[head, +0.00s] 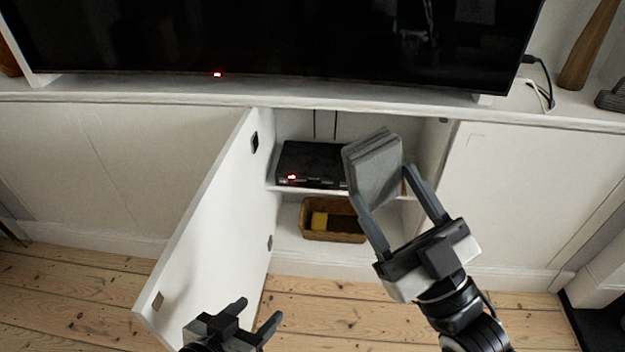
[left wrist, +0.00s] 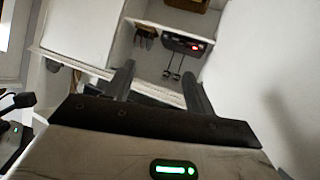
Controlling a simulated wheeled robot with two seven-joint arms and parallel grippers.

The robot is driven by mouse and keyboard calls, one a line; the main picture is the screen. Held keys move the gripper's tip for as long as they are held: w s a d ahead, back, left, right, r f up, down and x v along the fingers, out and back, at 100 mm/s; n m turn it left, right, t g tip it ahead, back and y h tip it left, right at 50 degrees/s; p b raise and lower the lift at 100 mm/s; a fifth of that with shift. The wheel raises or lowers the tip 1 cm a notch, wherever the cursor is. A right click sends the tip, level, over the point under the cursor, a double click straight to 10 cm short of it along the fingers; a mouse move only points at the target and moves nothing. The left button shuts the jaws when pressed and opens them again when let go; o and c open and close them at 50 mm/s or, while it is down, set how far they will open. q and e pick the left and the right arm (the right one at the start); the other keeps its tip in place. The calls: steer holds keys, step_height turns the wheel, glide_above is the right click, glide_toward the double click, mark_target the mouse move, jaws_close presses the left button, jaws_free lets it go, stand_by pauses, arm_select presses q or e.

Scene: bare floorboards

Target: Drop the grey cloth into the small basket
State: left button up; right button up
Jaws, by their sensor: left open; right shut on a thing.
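The grey cloth (head: 374,168), folded into a flat pad, is held up between the fingertips of my right gripper (head: 390,178), in front of the open cabinet. The small brown basket (head: 347,237) stands on the cabinet's lower level, below and left of the cloth. A yellow item (head: 319,221) is inside it. A brown container, apparently the basket (left wrist: 188,4), shows at the top edge of the left wrist view. My left gripper (head: 254,314) is open and empty, low in front of the cabinet; its fingers also show in the left wrist view (left wrist: 160,85).
The white cabinet door (head: 210,225) stands open on the left. A shelf (head: 285,188) above the basket carries a black box (head: 310,163) with a red light. A television (head: 270,40) stands on the cabinet top. The floorboards in front are clear.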

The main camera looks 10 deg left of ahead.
arm_select(q)
steer(key=w+d+r+m+t+h, duration=0.1)
steer(key=w+d+r+m+h, duration=0.15)
steer(key=r, duration=0.45)
steer(key=w+d+r+m+t+h, duration=0.1)
steer(key=w+r+h, duration=0.25)
steer(key=r, duration=0.25)
steer(key=m+g+h, duration=0.4)
steer(key=m+h, duration=0.1)
steer(key=m, duration=0.1)
glide_toward(386, 154)
step_height(386, 154, down, 2)
steer(key=w+a, duration=0.1)
steer(key=a, duration=0.1)
steer(key=x, duration=1.2)
steer(key=shift+s+d+r, duration=0.1)
steer(key=shift+d+r, duration=0.25)
steer(key=shift+d, duration=0.05)
steer(key=c, duration=1)
steer(key=shift+c, duration=0.2)
arm_select(e)
steer(key=o, duration=1)
